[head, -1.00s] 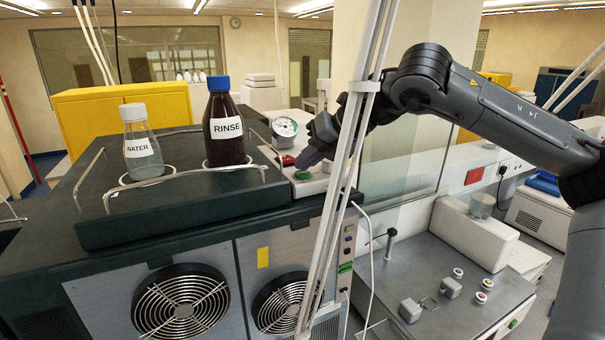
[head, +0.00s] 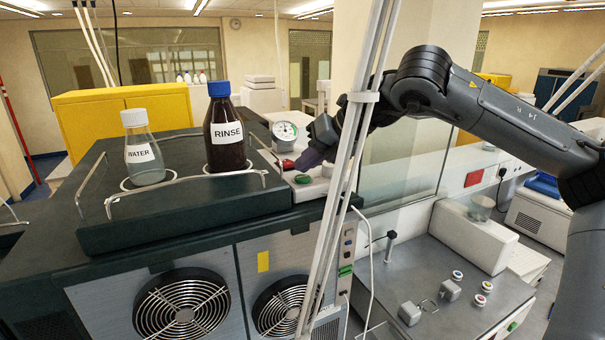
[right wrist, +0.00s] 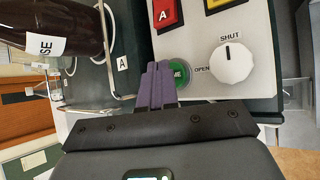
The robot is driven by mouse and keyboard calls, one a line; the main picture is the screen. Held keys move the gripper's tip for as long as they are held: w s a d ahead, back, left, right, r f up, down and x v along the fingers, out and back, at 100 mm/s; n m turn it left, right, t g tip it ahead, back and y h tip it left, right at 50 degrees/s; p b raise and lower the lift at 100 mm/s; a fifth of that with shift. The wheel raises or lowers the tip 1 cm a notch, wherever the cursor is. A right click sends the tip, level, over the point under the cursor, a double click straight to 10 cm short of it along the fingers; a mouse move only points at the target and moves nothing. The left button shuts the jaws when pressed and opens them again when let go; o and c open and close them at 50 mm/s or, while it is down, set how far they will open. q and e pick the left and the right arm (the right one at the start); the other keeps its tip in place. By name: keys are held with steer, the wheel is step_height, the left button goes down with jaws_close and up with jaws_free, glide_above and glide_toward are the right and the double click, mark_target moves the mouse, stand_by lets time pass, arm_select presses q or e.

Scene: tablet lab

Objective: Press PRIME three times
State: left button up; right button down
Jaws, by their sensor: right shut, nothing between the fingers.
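The PRIME button is a round green button (head: 303,179) on the pale control panel at the right end of the dark bench. It also shows in the right wrist view (right wrist: 182,73), where only the letters "ME" are readable. My right gripper (head: 305,162) is shut and empty, its purple fingers (right wrist: 158,86) pointing at the panel. In the right wrist view the fingers cover the button's left part. In the head view the fingertips appear behind and above the button, close to the red button. I cannot tell whether they touch anything. My left gripper is not in view.
A red button marked A (right wrist: 166,12) and a white OPEN/SHUT knob (right wrist: 234,62) sit close by on the panel. White poles (head: 340,190) cross in front of my right arm.

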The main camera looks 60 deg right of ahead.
mark_target(307, 178)
steer(key=shift+r, duration=0.4)
steer(key=shift+r+p, duration=0.4)
steer(key=shift+p, duration=0.15)
step_height(307, 178, up, 4)
steer(key=p, duration=0.3)
steer(key=shift+p, duration=0.4)
stand_by(1.1)
stand_by(0.7)
